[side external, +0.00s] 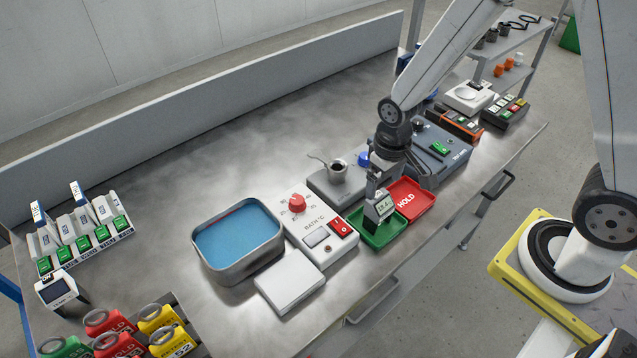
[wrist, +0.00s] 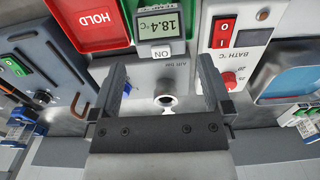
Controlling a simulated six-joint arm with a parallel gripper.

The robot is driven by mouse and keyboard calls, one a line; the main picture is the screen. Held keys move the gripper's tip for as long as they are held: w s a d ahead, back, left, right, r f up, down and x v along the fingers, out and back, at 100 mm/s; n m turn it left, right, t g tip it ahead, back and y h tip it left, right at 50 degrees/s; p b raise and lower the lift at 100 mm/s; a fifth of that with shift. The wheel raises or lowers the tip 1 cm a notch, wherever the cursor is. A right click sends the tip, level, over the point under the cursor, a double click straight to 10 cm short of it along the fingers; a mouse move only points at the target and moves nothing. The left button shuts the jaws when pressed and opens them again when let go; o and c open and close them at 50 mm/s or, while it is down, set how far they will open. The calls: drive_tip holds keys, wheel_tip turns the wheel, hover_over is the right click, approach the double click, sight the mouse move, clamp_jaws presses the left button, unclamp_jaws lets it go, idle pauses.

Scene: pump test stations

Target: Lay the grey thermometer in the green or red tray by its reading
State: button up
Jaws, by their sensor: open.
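The grey thermometer (side external: 381,207) is at the green tray (side external: 372,240), its display facing up. In the wrist view the thermometer (wrist: 160,40) reads 18.4 °C, with green tray edges (wrist: 201,15) beside it. Its underside contact with the tray is hidden. The red tray (side external: 420,197), marked HOLD, adjoins the green one; it also shows in the wrist view (wrist: 85,35). My gripper (side external: 374,187) is just above the thermometer in the side view. In the wrist view my gripper (wrist: 162,70) is open, nothing between its fingers, the thermometer beyond the tips.
The bath control box (side external: 318,230) with a red knob and the blue water bath (side external: 238,240) stand to the left. A white box (side external: 290,282) is in front of the bath.

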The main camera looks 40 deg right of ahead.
drive_tip(key=shift+r, duration=2.1)
drive_tip(key=s+d+r+t, duration=0.2)
drive_tip(key=s+r, duration=0.2)
drive_tip(key=shift+s+d+t, duration=0.25)
drive_tip(key=shift+d+t, duration=0.05)
drive_tip(key=shift+d, duration=0.05)
drive_tip(key=shift+f, duration=0.1)
